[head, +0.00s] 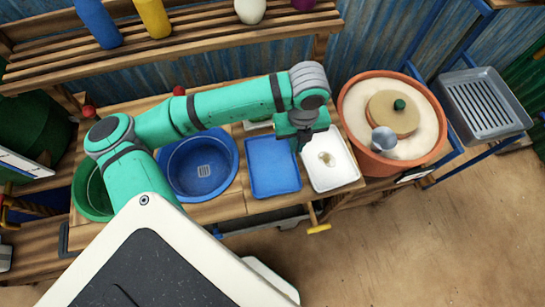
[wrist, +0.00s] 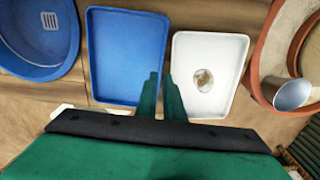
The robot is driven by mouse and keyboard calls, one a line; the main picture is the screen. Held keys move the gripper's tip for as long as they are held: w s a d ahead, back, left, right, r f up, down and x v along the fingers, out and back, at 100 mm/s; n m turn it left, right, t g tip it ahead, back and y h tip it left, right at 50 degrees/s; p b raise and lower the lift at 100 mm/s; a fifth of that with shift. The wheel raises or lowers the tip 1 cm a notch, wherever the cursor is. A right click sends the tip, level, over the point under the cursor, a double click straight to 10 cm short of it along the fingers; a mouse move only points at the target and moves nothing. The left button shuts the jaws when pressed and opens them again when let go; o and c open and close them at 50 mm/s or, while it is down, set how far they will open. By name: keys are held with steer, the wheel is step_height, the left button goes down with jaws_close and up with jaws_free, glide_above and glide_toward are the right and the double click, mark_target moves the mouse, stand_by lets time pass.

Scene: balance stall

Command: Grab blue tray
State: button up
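The blue tray (head: 272,166) is a flat rectangle with a raised rim. It lies empty on the wooden bench, left of a white tray (head: 333,170) with a small pale item in it. The blue tray also shows at the upper left of centre in the wrist view (wrist: 125,55). My gripper (head: 303,145) is above the trays, near the gap between them. In the wrist view its two green fingers (wrist: 163,85) are close together with nothing seen between them, over the facing edges of the two trays. The fingers hide a little of the blue tray's lower right side.
A round blue basin (head: 202,165) stands left of the blue tray. A terracotta pot (head: 350,105) with a pale lid-like disc and a metal cup (head: 384,139) stands right of the white tray. A slatted shelf (head: 190,35) with bottles runs behind. The floor in front is clear.

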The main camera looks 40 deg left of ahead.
mark_target(295, 158)
steer(key=shift+d+f, duration=0.2)
steer(key=shift+f, duration=3.2)
jaws_close()
steer(key=shift+r, duration=0.2)
